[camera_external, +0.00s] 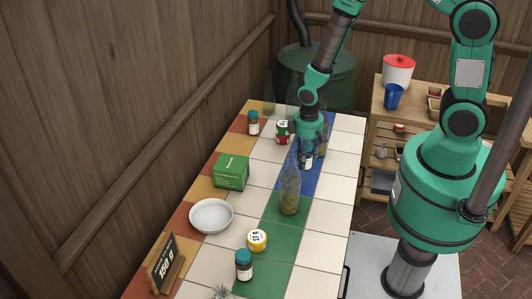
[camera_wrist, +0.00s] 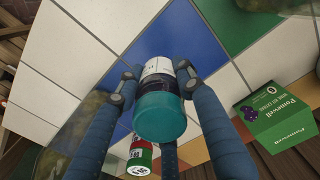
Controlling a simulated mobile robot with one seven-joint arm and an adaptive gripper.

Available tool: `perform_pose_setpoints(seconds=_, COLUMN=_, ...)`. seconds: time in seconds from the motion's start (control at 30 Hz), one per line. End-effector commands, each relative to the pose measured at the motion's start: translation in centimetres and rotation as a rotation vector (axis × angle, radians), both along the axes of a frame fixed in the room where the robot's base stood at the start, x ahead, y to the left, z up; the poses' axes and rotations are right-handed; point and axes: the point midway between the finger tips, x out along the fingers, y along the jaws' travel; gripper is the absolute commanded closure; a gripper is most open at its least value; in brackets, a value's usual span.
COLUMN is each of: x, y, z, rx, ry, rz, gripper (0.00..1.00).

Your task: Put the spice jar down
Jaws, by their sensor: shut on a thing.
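The spice jar (camera_wrist: 160,112) has a teal lid and a white and dark label. In the wrist view it sits between the blue fingers of my gripper (camera_wrist: 158,92), which is shut on it. In the external view my gripper (camera_external: 307,150) points down over the blue tiles (camera_external: 311,187) at the far part of the table. There the fingers hide most of the jar. I cannot tell whether its base touches the tiles.
A red and green can (camera_external: 283,131) stands close left of my gripper. A glass bottle (camera_external: 290,190) stands nearer the camera, and another is partly hidden behind my gripper. A green box (camera_external: 231,171), white bowl (camera_external: 211,216) and two teal-lidded jars (camera_external: 253,122) (camera_external: 243,265) stand farther off. White tiles at right are clear.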

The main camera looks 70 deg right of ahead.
Motion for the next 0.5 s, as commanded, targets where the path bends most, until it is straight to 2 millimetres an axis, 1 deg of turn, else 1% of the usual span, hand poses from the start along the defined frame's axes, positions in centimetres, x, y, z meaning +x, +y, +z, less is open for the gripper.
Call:
perform_pose_setpoints(seconds=0.37, x=0.02, y=0.00, z=0.02, rx=0.000, ry=0.000, rz=0.000, gripper=0.93)
perform_pose_setpoints(seconds=0.5, x=0.05, y=0.00, z=0.31, rx=0.000, ry=-0.001, rz=0.000, gripper=0.93)
